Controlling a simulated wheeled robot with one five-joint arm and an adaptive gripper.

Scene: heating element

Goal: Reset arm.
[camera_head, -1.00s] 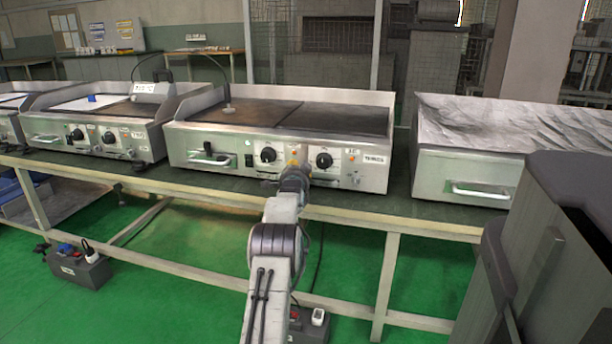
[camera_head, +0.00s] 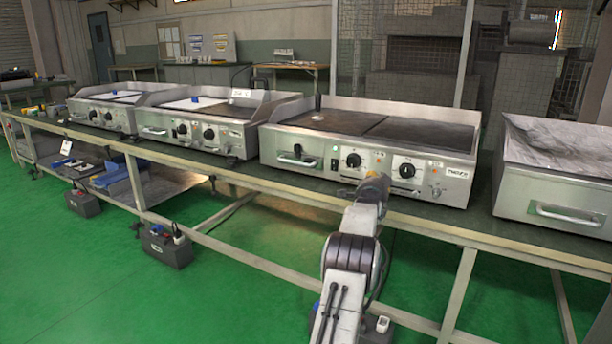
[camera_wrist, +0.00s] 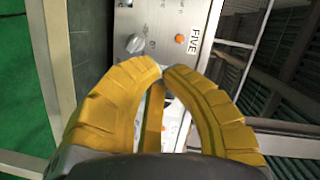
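My gripper (camera_head: 376,186) is at the front of a steel griddle (camera_head: 440,178) with two dark plates, just below the front panel's knobs. In the wrist view its two yellow fingers (camera_wrist: 163,68) curve inward and their tips come together. Nothing is seen held between them. Beyond the fingertips the wrist view shows the steel control panel (camera_wrist: 150,18) with a grey knob (camera_wrist: 135,43), an orange light (camera_wrist: 180,38) and a label reading FIVE. I cannot tell whether the fingers touch the panel. Part of the panel is hidden behind them.
More griddles (camera_head: 205,133) stand to the left on the long bench (camera_head: 300,198). A covered steel unit (camera_head: 545,208) stands close on the right. Dark boxes (camera_head: 168,246) sit on the green floor under the bench. Open floor (camera_head: 90,295) lies at front left.

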